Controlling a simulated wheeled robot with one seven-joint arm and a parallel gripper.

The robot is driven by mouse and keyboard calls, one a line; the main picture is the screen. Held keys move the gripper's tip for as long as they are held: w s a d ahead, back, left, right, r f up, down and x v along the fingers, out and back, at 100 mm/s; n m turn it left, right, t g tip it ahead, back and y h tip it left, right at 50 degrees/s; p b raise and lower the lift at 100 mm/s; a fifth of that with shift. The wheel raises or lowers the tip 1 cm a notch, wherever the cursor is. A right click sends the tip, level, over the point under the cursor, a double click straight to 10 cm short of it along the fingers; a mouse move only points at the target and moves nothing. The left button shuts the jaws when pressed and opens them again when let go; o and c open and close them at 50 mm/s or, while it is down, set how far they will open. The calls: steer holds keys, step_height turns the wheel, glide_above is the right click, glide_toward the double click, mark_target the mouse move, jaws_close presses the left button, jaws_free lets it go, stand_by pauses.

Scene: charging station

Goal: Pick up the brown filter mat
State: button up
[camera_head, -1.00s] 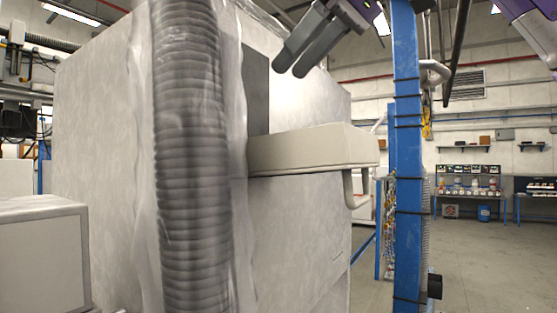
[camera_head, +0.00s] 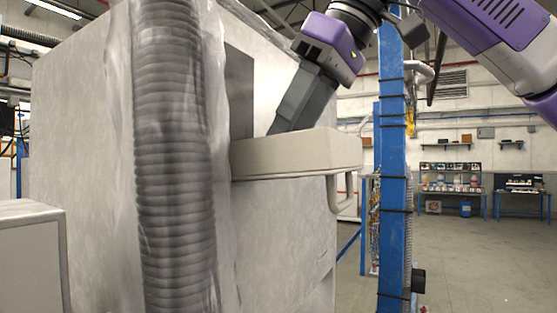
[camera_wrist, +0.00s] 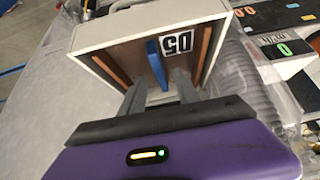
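An open off-white box (camera_head: 300,154) juts from the large grey cabinet; its inside is hidden in the head view. In the wrist view the box (camera_wrist: 85,40) shows a brownish inside, with a brown strip at the left wall (camera_wrist: 107,68) and another at the right wall (camera_wrist: 206,45). I cannot tell which brown part is the filter mat. A blue upright piece (camera_wrist: 157,63) stands between them. My gripper (camera_head: 280,126) points down into the box, its tips near the rim. In the wrist view my gripper (camera_wrist: 160,80) has its fingers apart, with the blue piece beyond the gap.
A ribbed grey hose (camera_head: 172,160) under clear film runs down the cabinet (camera_head: 80,130) left of the box. A blue post (camera_head: 391,150) stands right of the box. A white label with black characters (camera_wrist: 178,42) is beside the blue piece. Open floor lies at the right.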

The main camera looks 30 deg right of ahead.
steer(key=shift+x, duration=1.3)
jaws_close()
steer(key=shift+r, duration=0.1)
